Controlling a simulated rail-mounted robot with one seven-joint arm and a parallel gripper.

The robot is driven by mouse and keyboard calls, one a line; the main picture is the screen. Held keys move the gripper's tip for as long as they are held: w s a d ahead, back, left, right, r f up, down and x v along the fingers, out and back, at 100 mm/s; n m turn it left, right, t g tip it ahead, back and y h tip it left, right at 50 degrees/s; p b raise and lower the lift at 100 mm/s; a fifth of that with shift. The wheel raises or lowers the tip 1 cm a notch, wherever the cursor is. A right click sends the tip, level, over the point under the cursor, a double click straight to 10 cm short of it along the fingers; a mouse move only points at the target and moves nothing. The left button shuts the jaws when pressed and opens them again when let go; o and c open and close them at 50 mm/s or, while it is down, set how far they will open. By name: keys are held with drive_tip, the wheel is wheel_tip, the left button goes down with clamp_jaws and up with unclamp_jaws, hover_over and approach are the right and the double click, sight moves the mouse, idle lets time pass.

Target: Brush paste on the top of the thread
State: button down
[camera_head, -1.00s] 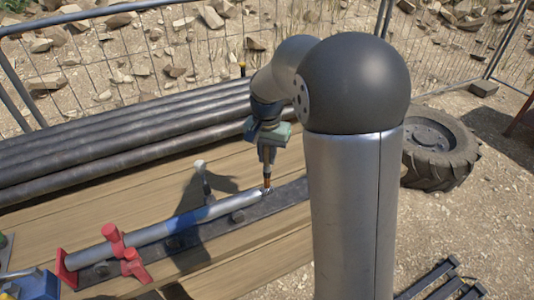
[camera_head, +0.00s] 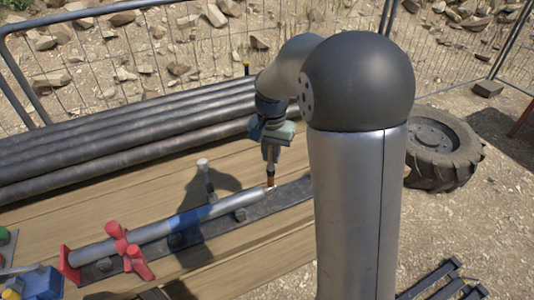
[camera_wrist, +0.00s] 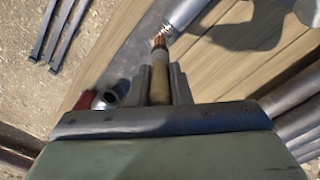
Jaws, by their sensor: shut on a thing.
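A silver pipe (camera_head: 160,228) lies along a dark rail on the planks, with a red clamp (camera_head: 118,240) at its left end. Its threaded end (camera_wrist: 168,32) shows at the top of the wrist view. My gripper (camera_head: 271,155) is over that end, pointing down. In the wrist view my gripper (camera_wrist: 160,82) is shut on a brush (camera_wrist: 159,66) with a wooden handle. The brush's copper-coloured tip is at the thread and seems to touch its upper side. I cannot make out paste on the thread.
Several dark pipes (camera_head: 120,140) lie behind the planks, before a wire fence. A pale-topped upright thing (camera_head: 204,175) stands behind the silver pipe. A tyre (camera_head: 440,145) lies at the right. Dark bars (camera_wrist: 62,28) lie on the ground.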

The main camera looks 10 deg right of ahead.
drive_tip(key=shift+d, duration=0.2)
idle(3.6)
drive_tip(key=shift+r+p, duration=2.35)
drive_tip(key=shift+r, duration=0.8)
